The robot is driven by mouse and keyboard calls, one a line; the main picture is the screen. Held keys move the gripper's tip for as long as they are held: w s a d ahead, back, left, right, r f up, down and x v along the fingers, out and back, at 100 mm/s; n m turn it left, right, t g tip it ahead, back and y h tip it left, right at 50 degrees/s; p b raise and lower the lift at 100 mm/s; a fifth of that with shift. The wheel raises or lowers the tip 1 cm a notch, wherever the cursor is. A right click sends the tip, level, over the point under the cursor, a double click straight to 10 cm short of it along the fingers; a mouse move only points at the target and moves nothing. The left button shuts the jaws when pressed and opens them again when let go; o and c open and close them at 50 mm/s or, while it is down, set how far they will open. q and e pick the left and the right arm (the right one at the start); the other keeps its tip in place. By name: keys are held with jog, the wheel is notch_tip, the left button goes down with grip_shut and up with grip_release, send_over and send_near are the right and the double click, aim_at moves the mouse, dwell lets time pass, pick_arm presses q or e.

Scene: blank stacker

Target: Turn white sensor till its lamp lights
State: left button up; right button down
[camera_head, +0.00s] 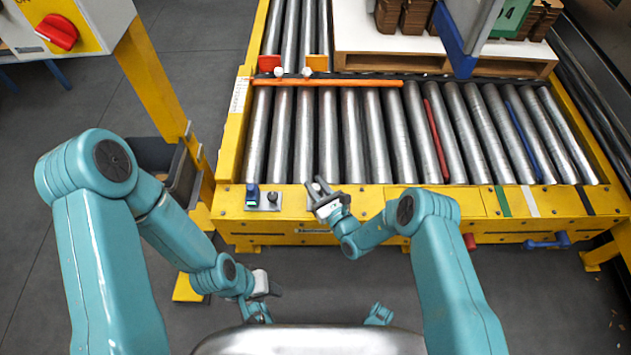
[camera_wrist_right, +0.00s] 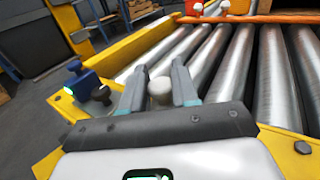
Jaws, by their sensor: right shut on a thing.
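The white sensor (camera_wrist_right: 160,88) is a small pale rounded body between the two fingers of my right gripper (camera_wrist_right: 158,85) in the right wrist view. The gripper is shut on it. In the head view my right gripper (camera_head: 322,190) is at the near yellow rail of the conveyor, and it largely hides the sensor. I cannot see a lit lamp on the white sensor. My left gripper (camera_head: 270,287) hangs low in front of the conveyor, away from the rail; its fingers are too unclear to judge.
A blue sensor (camera_head: 252,194) with a green light stands left on the rail, beside a black knob (camera_head: 272,198). An orange bar (camera_head: 345,83) crosses the rollers. A pallet (camera_head: 390,62) with cartons is behind. A red switch (camera_head: 57,34) is at upper left.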

jog(key=shift+r+m+t+h+p, duration=0.1)
jog(key=shift+m+t+h+p, duration=0.25)
jog(key=shift+m+t+h, duration=0.5)
pick_arm(q)
jog(key=shift+r, duration=0.75)
pick_arm(e)
jog(key=shift+h, duration=0.55)
jog(key=c, duration=1)
grip_release()
jog(key=shift+o, duration=0.2)
jog(key=shift+d, duration=0.1)
pick_arm(q)
notch_tip(320, 180, up, 4)
jog(key=p, duration=0.4)
pick_arm(e)
jog(key=v, duration=1.6)
jog(key=shift+s, duration=0.2)
